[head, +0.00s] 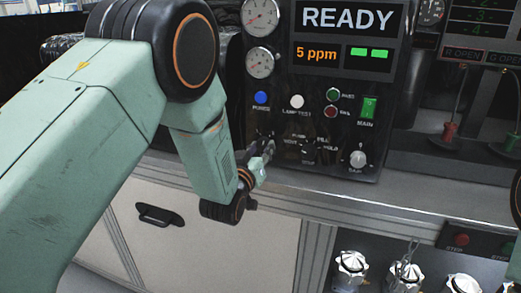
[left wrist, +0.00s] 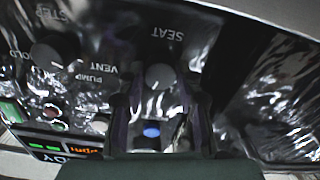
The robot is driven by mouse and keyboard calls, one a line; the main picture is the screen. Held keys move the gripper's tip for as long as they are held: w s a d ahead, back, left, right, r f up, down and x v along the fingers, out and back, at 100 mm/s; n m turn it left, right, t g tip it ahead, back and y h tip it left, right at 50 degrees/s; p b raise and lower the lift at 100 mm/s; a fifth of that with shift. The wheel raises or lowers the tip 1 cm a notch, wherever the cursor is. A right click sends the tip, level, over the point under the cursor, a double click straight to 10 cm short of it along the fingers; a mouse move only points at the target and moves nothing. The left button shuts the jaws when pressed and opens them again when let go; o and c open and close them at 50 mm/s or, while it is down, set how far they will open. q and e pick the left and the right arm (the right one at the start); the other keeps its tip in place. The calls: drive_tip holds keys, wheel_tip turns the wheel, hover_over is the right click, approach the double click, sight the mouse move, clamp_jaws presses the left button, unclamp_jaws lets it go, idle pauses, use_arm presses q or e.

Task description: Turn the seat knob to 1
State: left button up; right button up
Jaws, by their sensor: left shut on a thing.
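The seat knob (left wrist: 159,77) shows in the left wrist view as a round grey knob under an upside-down SEAT label, on a glossy black panel. A small pale mark is on its face; no numbers around it can be read. My left gripper (left wrist: 160,92) has a dark finger on each side of the knob and is shut on it. In the head view the left gripper (head: 264,148) is at the lower left of the panel (head: 305,75), and its fingers and arm hide the seat knob. My right gripper is out of view.
Near the gripper are a blue purge button (head: 261,98), a white lamp-test button (head: 297,101), a step selector knob (left wrist: 52,52) and a gain knob (head: 358,158). A green main switch (head: 368,108) is farther right. A metal ledge (head: 330,200) runs below the panel.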

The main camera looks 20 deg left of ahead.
use_arm(q)
drive_tip(key=n, duration=0.4)
drive_tip(key=shift+n, duration=0.3)
drive_tip(key=n, duration=0.4)
drive_tip(key=shift+n, duration=0.3)
drive_tip(key=o, duration=1.1)
drive_tip(key=shift+o, duration=0.2)
drive_tip(key=s, duration=1.2)
drive_tip(key=shift+a, duration=0.15)
